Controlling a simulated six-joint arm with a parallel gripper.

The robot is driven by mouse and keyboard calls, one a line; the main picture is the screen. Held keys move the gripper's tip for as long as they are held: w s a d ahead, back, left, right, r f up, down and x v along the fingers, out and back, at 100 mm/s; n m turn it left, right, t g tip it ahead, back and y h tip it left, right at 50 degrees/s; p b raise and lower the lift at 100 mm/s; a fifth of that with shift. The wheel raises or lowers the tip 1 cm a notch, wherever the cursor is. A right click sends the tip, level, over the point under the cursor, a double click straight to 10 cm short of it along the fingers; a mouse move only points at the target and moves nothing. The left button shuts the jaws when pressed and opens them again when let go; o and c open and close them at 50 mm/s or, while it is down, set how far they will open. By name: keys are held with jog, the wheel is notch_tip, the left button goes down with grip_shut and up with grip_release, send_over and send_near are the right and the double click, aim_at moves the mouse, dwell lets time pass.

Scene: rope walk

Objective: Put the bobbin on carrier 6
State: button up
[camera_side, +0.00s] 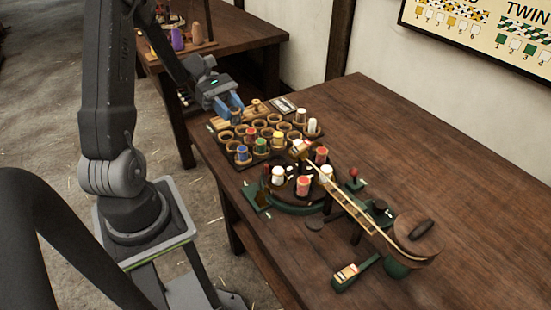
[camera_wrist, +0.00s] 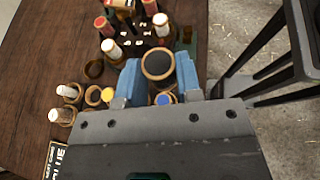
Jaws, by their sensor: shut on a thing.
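My gripper (camera_wrist: 158,78) has its blue fingers shut on a round bobbin (camera_wrist: 157,65) with a wooden rim and a dark top. In the side view, my gripper (camera_side: 230,106) is above the far left end of the bobbin rack, and the held bobbin is hard to make out there. The round green braiding base (camera_side: 285,208) stands to the right and nearer the camera. It carries several white and red bobbins on its carriers, some also visible at the top of the wrist view.
The dark rack has several empty wooden cups (camera_side: 267,132) and bobbins in green (camera_side: 261,146), blue (camera_side: 242,153) and white (camera_side: 312,126). A wooden track (camera_side: 350,208) runs from the base to a round wooden drum (camera_side: 418,237). The table's right side (camera_side: 455,185) is clear.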

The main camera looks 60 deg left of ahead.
jog(key=w+d+f, duration=0.2)
jog(key=d, duration=0.1)
jog(key=w+d+f, duration=0.4)
jog(key=w+d, duration=0.1)
jog(key=shift+d+f, duration=0.35)
jog(key=shift+f, duration=2)
jog(key=o, duration=0.9)
jog(key=shift+f, duration=0.1)
